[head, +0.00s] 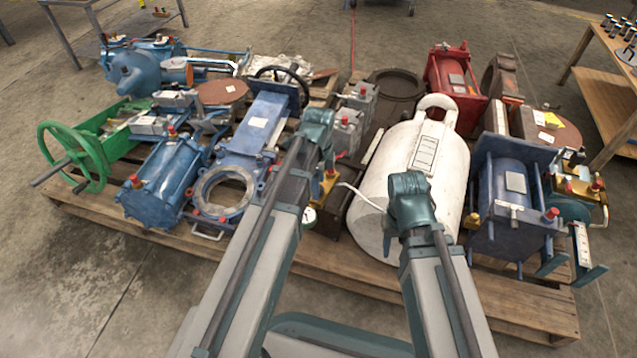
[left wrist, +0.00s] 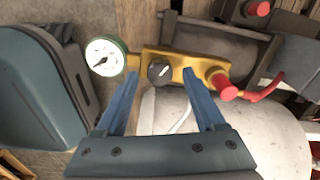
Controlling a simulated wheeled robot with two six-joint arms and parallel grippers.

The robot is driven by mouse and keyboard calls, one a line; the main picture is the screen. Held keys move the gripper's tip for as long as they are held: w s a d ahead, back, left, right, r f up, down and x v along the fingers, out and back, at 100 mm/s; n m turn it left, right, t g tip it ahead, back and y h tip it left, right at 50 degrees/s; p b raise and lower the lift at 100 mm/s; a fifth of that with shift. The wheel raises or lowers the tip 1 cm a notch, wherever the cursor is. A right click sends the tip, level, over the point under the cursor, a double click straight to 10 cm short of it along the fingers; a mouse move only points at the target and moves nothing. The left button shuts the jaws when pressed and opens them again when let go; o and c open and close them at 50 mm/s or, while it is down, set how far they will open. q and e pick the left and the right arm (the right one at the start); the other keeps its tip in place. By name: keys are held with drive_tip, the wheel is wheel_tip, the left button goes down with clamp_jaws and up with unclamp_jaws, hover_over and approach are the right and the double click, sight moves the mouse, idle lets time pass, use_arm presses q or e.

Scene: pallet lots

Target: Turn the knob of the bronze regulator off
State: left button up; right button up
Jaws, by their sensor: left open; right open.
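The bronze regulator (left wrist: 188,66) lies across the left wrist view. It has a black round knob (left wrist: 160,71) with a white pointer line set at a slant. A green-rimmed round gauge (left wrist: 105,57) is at its left end and a red cap (left wrist: 222,84) at its right. My left gripper (left wrist: 162,85) is open, its blue fingers apart on either side of the knob's line; contact cannot be told. In the head view the regulator (head: 327,186) is mostly hidden by my left arm, with its gauge (head: 309,217) showing.
A white tank (head: 420,165) stands close to the regulator's right. A blue flanged valve (head: 245,150) is to its left. Other machine parts crowd the wooden pallet (head: 350,268). Another brass-coloured assembly (head: 575,187) is at the far right. Open concrete floor lies at left.

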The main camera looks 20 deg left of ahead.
use_arm(q)
wheel_tip(320, 180, up, 13)
drive_tip(key=p, duration=1.2)
drive_tip(key=shift+f, duration=0.1)
drive_tip(key=s+d+n+y, duration=0.1)
drive_tip(key=s+d+n, duration=1.15)
drive_tip(key=s, duration=0.25)
wheel_tip(320, 180, up, 36)
drive_tip(key=p, duration=3.6)
drive_tip(key=shift+w+a+n, duration=0.15)
drive_tip(key=shift+a+n, duration=0.15)
drive_tip(key=shift+n, duration=0.15)
